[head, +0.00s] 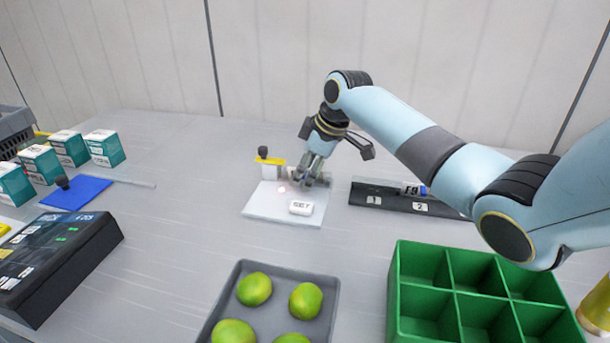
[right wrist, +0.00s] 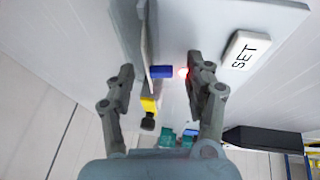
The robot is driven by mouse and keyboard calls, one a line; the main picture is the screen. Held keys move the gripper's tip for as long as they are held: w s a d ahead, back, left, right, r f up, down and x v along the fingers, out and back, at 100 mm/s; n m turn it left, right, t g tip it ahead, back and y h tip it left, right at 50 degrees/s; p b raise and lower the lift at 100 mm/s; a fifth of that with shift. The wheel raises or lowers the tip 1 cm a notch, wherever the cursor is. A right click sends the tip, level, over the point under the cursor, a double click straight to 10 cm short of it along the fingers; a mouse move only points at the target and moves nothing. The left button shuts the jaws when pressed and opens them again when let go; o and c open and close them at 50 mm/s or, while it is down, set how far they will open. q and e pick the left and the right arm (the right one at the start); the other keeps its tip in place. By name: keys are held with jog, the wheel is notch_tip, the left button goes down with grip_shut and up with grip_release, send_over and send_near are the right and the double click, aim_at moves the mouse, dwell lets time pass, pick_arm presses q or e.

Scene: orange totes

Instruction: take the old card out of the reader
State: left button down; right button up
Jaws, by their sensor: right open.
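The white reader panel (head: 265,207) lies on the table, with a white SET button (head: 300,208) and a small glowing red light (head: 282,189). The red light also shows in the right wrist view (right wrist: 183,72). There a small blue piece (right wrist: 161,71), perhaps the end of the old card, is seen on the panel beside the light. My right gripper (head: 312,182) is open at the panel's back right. Its fingers stand on either side of the blue piece, apart from it as far as I can see. In the head view the gripper hides the card. My left gripper is out of view.
A black rack marked 1 and 2 (head: 390,204) stands right of the panel. A yellow-and-white item with a black knob (head: 268,161) is behind the panel. A grey tray (head: 227,284) of green fruit and a green divided crate (head: 398,300) are in front. Teal-and-white boxes (head: 104,148) stand left.

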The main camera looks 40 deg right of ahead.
jog(key=shift+w+f, duration=0.1)
jog(key=shift+f, duration=0.15)
jog(key=c, duration=0.9)
jog(key=shift+r, duration=0.15)
